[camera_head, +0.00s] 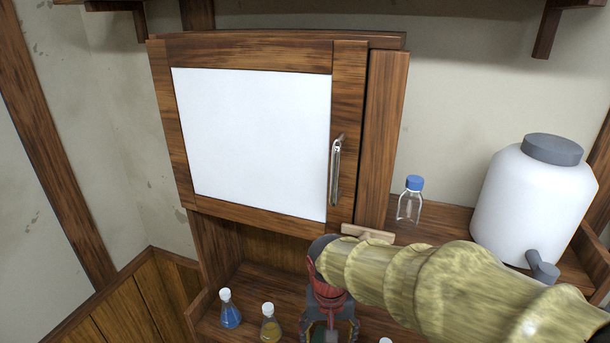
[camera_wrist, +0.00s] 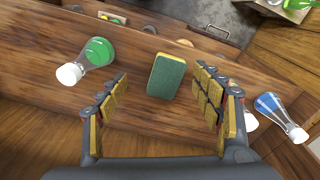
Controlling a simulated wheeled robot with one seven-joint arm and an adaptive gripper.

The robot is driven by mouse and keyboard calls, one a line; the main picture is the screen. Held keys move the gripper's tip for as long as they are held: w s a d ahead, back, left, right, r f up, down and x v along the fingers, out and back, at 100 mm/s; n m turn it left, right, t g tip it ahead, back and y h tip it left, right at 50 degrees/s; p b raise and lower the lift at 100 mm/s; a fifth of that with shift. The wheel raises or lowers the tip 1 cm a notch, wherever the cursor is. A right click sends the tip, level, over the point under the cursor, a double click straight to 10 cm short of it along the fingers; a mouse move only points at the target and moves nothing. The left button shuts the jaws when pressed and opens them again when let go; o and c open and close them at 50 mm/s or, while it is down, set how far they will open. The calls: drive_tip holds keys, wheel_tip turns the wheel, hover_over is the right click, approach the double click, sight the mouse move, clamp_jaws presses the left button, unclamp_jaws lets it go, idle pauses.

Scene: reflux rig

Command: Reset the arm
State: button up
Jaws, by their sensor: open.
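My gripper (camera_wrist: 162,78) is open, with its two padded fingers spread wide in the wrist view. A green and yellow sponge (camera_wrist: 167,77) shows between the fingertips on a wooden surface; nothing is gripped, and I cannot tell how far below the fingers it lies. In the head view my gripper (camera_head: 330,328) points down in front of the wooden shelf, below the cabinet, and is cut off by the bottom edge. My sleeved arm reaches in from the lower right and hides part of the shelf.
A wooden cabinet (camera_head: 250,140) with a shut white-panelled door hangs above. A blue-capped bottle (camera_head: 410,200) and a white tank (camera_head: 532,200) stand at right. Blue (camera_head: 230,310) and yellow (camera_head: 270,325) flasks stand low left. The wrist view shows green (camera_wrist: 98,53) and blue (camera_wrist: 278,112) flasks beside the fingers.

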drive_tip(key=s+d+f+t+b, duration=0.2)
drive_tip(key=s+d+f+b, duration=0.2)
drive_tip(key=s+d+b, duration=0.3)
drive_tip(key=s+d+f+t+b, duration=0.3)
drive_tip(key=s+d+f+b, duration=0.2)
drive_tip(key=b, duration=0.9)
drive_tip(key=s+d, duration=0.1)
drive_tip(key=s, duration=0.1)
drive_tip(key=shift+s+d+f, duration=0.25)
drive_tip(key=shift+s+d, duration=0.1)
drive_tip(key=shift+c, duration=0.3)
